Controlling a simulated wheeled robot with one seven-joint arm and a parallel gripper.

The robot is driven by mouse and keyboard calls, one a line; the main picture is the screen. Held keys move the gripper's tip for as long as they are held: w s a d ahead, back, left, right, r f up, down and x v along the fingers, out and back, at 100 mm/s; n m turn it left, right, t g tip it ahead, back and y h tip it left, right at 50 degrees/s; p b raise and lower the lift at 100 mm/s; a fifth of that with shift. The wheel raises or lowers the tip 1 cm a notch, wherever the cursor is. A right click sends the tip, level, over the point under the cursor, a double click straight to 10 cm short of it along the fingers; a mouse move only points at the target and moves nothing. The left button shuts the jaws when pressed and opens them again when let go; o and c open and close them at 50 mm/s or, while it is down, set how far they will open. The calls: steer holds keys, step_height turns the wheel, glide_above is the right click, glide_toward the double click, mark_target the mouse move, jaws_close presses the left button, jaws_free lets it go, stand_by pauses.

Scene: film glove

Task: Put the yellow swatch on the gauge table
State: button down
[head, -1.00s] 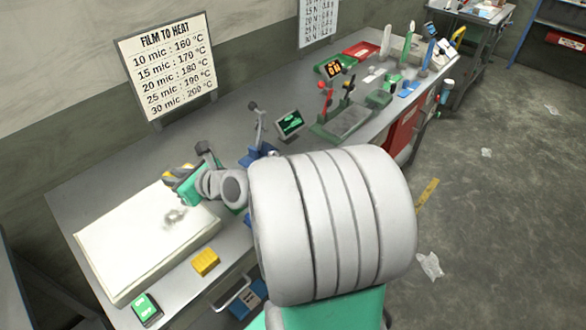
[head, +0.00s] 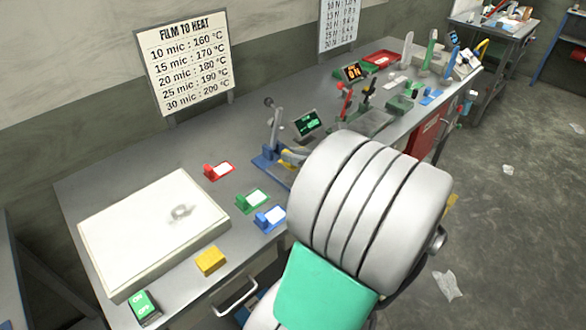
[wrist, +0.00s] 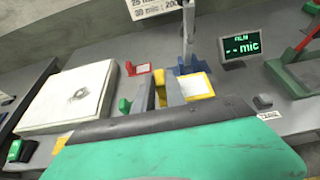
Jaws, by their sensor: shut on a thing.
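The yellow swatch (wrist: 196,86), a yellow frame and tab with a pale film panel, is held in my gripper (wrist: 161,90), whose grey fingers are shut on its tab in the wrist view. In the head view the swatch (head: 292,157) shows partly, with my arm hiding the rest. The gauge has a blue base (head: 264,162) and an upright lever post; in the wrist view its base (wrist: 186,69) is just beyond the swatch. The swatch overlaps the base's near side there; I cannot tell whether they touch. The gauge display (wrist: 242,48) reads "-- mic".
A pale slab (head: 150,235), a yellow block (head: 210,261) and a green switch box (head: 145,308) are nearer left. Levered equipment stands right of the display.

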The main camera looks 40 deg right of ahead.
steer(key=w+d+f, duration=0.1)
steer(key=f, duration=0.1)
steer(key=w+d+f, duration=0.1)
steer(key=w+f, duration=0.1)
steer(key=w+d+f, duration=0.1)
steer(key=f, duration=0.1)
steer(key=shift+w+d, duration=0.3)
steer(key=shift+w, duration=0.05)
steer(key=shift+w+d+f, duration=0.1)
steer(key=shift+w+f, duration=0.1)
steer(key=shift+f, duration=1.65)
steer(key=shift+f, duration=0.1)
steer(key=c, duration=1.4)
jaws_free()
steer(key=v, duration=1.2)
steer(key=shift+r+b, duration=0.2)
steer(key=shift+b, duration=0.1)
